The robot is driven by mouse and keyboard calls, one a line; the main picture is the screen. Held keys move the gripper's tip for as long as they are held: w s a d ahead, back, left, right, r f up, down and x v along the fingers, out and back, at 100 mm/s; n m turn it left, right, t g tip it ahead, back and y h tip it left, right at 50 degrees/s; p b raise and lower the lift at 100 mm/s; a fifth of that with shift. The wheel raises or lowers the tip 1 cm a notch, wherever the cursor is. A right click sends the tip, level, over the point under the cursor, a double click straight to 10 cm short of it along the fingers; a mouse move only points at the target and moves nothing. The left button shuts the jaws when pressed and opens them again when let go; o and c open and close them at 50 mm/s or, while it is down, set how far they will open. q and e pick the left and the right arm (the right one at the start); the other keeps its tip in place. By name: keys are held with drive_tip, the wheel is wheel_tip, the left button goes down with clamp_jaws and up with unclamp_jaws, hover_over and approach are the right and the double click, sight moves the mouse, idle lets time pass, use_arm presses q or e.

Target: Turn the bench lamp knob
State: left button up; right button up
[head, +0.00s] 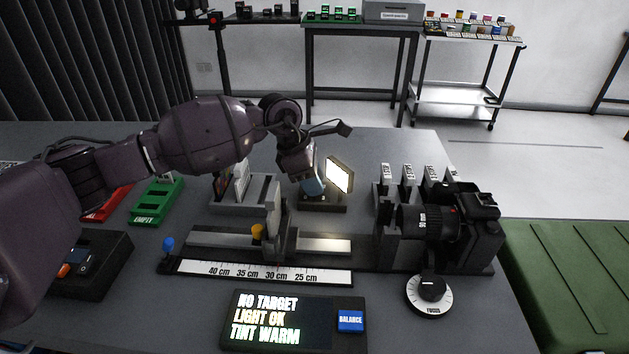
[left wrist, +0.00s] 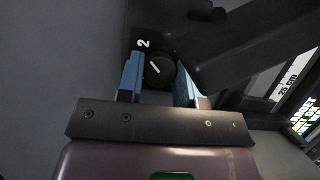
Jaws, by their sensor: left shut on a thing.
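The bench lamp (head: 338,174) has a lit, tilted square panel on a dark base, just right of my left gripper (head: 313,184) in the head view. In the left wrist view, the black round lamp knob (left wrist: 158,70) with a white pointer line sits between the two blue fingers. A white "2" is printed beside it. The left gripper is shut on the knob. In the head view the gripper hides the knob. My right gripper is not in view.
A display (head: 265,321) reads "NO TARGET", "LIGHT OK", "TINT WARM". A ruled rail (head: 262,273) with a slider lies in front of the lamp. A camera (head: 461,221) and a focus dial (head: 430,294) stand on the right. A green tray (head: 158,201) is left.

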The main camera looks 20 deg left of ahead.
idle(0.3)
use_arm(q)
drive_tip(key=o, duration=0.9)
drive_tip(key=p+v, duration=0.1)
drive_tip(key=v, duration=0.9)
drive_tip(key=shift+s+a+r+p, duration=0.1)
drive_tip(key=shift+a+r+p, duration=0.1)
drive_tip(key=shift+r+p, duration=0.15)
